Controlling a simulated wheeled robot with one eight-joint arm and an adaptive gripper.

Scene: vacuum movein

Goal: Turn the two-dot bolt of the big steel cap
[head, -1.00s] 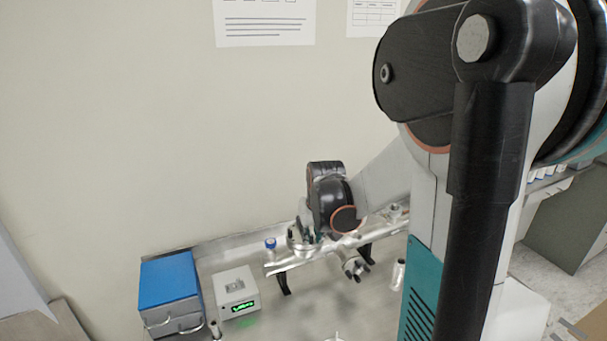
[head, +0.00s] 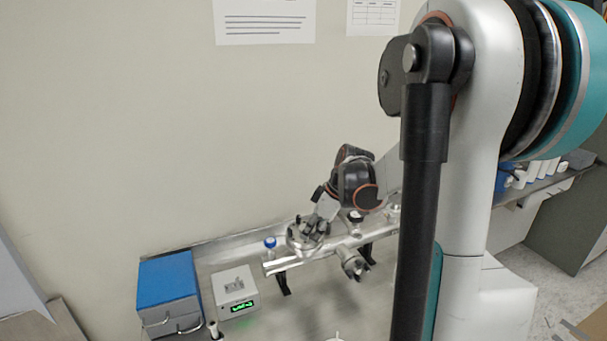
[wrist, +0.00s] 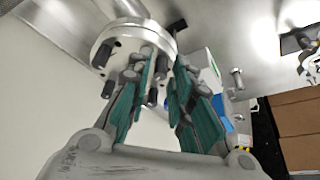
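The big steel cap (wrist: 122,34) is a round flange with several dark bolts around its rim, at the upper left of the wrist view. In the head view the cap (head: 296,241) sits on the pipe rig, partly hidden by my gripper (head: 318,223). My gripper (wrist: 163,66) has teal-padded fingers with a gap between them, and its tips are close to the cap's rim. One dark bolt (wrist: 152,96) shows near the left finger. No dots are readable on any bolt, so I cannot tell which is the two-dot one.
A steel pipe (head: 340,242) runs across the rig. A blue-topped box (head: 168,280) and a white device (head: 233,285) with a green display stand to the left. A blue-capped valve (head: 270,243) is left of the cap.

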